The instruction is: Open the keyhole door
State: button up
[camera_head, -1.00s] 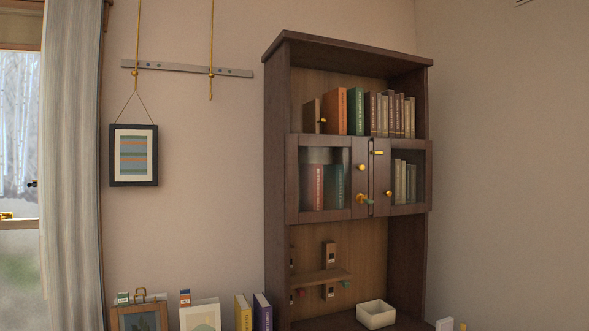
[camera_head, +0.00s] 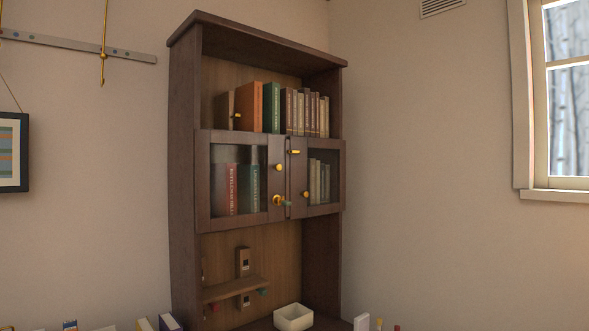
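A tall dark brown bookcase (camera_head: 185,200) stands left of centre, by the room's corner. It has two glass-fronted doors at mid height, a left door (camera_head: 218,222) and a right door (camera_head: 325,208), and both look shut. The left door has a round gold knob (camera_head: 278,168) and, lower, a gold piece with a greenish part (camera_head: 279,200) that may be a key in its keyhole. The right door has a gold latch-like piece (camera_head: 294,152) and a gold knob (camera_head: 306,194). My gripper is not in view.
Books fill the upper shelf (camera_head: 268,108) and show behind the glass. Below are a small wooden shelf (camera_head: 236,290) and a white box (camera_head: 293,317). Several items line the bottom edge. A framed picture (camera_head: 13,152) hangs at left; a window (camera_head: 567,95) is at right.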

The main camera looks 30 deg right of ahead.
aim_at(274, 145)
jog(key=z, duration=0.5)
jog(key=i, duration=0.7)
jog(key=z, duration=0.15)
